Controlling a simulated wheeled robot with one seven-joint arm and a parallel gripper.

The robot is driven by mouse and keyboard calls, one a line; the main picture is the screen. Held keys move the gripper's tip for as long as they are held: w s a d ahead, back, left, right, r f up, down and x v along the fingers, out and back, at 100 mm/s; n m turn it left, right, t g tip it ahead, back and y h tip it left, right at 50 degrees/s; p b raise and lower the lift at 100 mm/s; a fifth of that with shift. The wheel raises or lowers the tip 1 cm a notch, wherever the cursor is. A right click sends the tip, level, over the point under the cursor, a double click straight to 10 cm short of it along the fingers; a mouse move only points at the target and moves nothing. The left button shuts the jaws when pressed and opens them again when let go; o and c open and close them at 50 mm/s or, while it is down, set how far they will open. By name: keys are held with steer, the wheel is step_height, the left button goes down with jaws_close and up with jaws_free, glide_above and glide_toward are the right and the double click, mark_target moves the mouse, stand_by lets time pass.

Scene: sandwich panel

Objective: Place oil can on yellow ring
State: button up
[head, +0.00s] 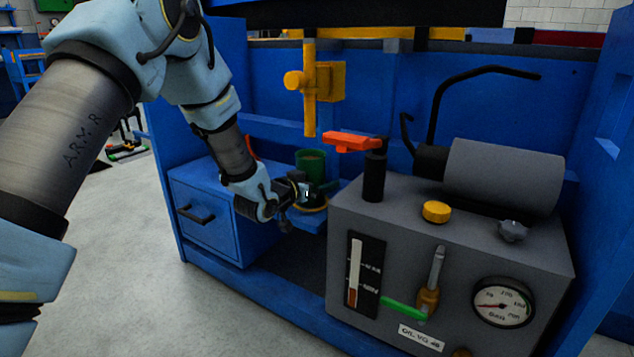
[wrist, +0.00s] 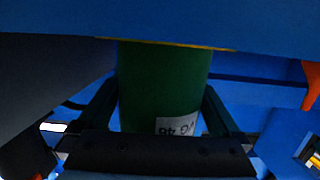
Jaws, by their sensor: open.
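The green oil can (head: 311,160) is upright on a small blue shelf below the yellow spout, partly hidden by my gripper. In the wrist view the can (wrist: 165,85) appears upside down with a white label, between my two fingers. The yellow ring (head: 312,209) shows as a thin arc at the can's base, and as a thin yellow line (wrist: 225,49) in the wrist view. The can appears to stand on the ring; its exact centring is hidden. My gripper (head: 318,190) is open, with a finger on each side of the can.
A grey oil unit (head: 390,245) with gauge, black filler post and motor stands close on the right. A yellow spout (head: 310,90) hangs above the can, and an orange-red lever (head: 352,141) juts out beside it. A blue drawer cabinet (head: 205,215) is on the left.

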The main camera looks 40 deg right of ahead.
steer(key=shift+a+r, duration=0.1)
steer(key=shift+r, duration=0.1)
steer(key=p+v, duration=0.3)
steer(key=v, duration=0.8)
steer(key=shift+s+a+p, duration=0.15)
steer(key=shift+a+p, duration=0.15)
steer(key=shift+a, duration=0.1)
